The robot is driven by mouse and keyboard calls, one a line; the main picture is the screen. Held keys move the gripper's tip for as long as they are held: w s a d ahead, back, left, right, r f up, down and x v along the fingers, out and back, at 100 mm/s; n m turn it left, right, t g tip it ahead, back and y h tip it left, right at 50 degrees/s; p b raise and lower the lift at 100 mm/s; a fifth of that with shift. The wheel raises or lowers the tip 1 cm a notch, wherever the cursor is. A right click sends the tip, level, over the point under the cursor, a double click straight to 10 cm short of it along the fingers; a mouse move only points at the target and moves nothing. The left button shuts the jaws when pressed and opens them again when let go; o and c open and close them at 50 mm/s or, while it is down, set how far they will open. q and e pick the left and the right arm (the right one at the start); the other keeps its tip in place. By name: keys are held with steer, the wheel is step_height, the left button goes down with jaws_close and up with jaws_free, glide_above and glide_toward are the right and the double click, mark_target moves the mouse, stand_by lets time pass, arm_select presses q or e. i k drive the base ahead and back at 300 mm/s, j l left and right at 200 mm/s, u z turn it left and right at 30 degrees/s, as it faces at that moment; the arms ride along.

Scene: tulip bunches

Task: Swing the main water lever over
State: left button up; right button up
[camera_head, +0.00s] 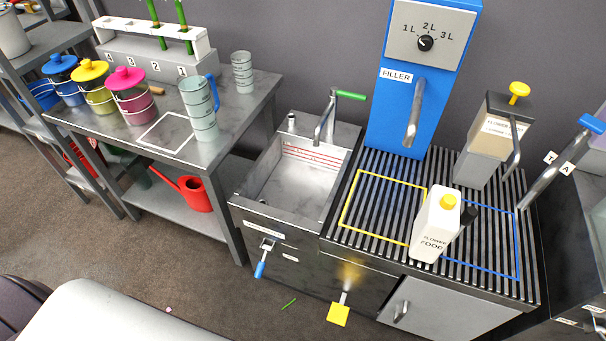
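Several levers show, and the labels by them are too small to read, so I cannot tell for sure which is the main water lever. A blue-tipped lever (261,262) hangs downward on the front of the metal sink unit (243,213), below a white label (264,230). A yellow square paddle (338,315) sticks out low on the same front, to its right. The sink's tap has a green handle (351,96) pointing right. Neither of my grippers is in view.
A blue filler (383,125) with a dial stands behind a slatted drain rack (375,172). A steel table (240,95) with jugs and canisters is at left. Grey floor (200,262) is open before the sink.

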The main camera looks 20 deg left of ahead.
mark_target(259, 271)
steer(key=u, duration=1.1)
